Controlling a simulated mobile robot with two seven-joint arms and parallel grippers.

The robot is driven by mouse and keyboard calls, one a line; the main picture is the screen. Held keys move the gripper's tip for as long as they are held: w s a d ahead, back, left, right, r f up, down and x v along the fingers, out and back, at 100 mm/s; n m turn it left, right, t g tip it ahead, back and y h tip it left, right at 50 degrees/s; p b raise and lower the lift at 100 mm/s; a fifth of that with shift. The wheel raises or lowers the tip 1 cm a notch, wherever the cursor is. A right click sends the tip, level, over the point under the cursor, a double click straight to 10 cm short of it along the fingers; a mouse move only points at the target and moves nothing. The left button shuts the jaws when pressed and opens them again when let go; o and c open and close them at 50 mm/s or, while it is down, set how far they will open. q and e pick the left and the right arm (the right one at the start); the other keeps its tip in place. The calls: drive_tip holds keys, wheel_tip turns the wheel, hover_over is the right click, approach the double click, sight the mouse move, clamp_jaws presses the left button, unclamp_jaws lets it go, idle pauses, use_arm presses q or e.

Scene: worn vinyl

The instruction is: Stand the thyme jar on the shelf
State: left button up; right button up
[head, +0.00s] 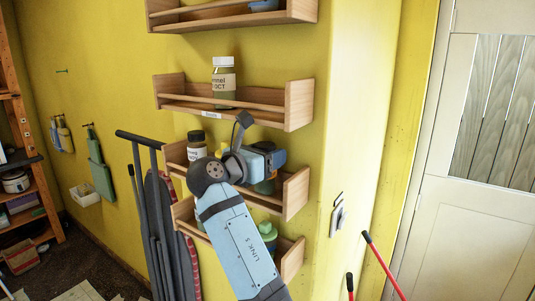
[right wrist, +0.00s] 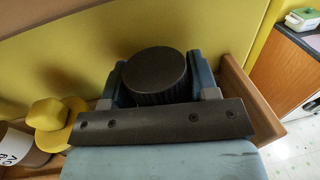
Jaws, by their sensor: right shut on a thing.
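My right gripper (head: 265,160) is at the third wall rack down in the head view, toward its right end. It is shut on a jar with a ribbed black lid (right wrist: 155,75), which sits between the blue fingers in the right wrist view. No label shows on this jar, so I cannot read whether it is the thyme jar. In the head view its greenish lower part (head: 266,187) shows below the gripper, inside the wooden rack (head: 297,193). I cannot tell whether its base touches the shelf board. My left gripper is not in view.
A black-lidded jar (head: 196,150) stands at the rack's left, with a yellow object (right wrist: 52,120) between it and my gripper. A white-lidded jar (head: 223,82) stands on the rack above. A green item (head: 268,233) is on the rack below.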

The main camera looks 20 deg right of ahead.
drive_tip(key=shift+f, duration=0.25)
drive_tip(key=shift+f, duration=0.1)
idle(0.3)
drive_tip(key=o, duration=1.3)
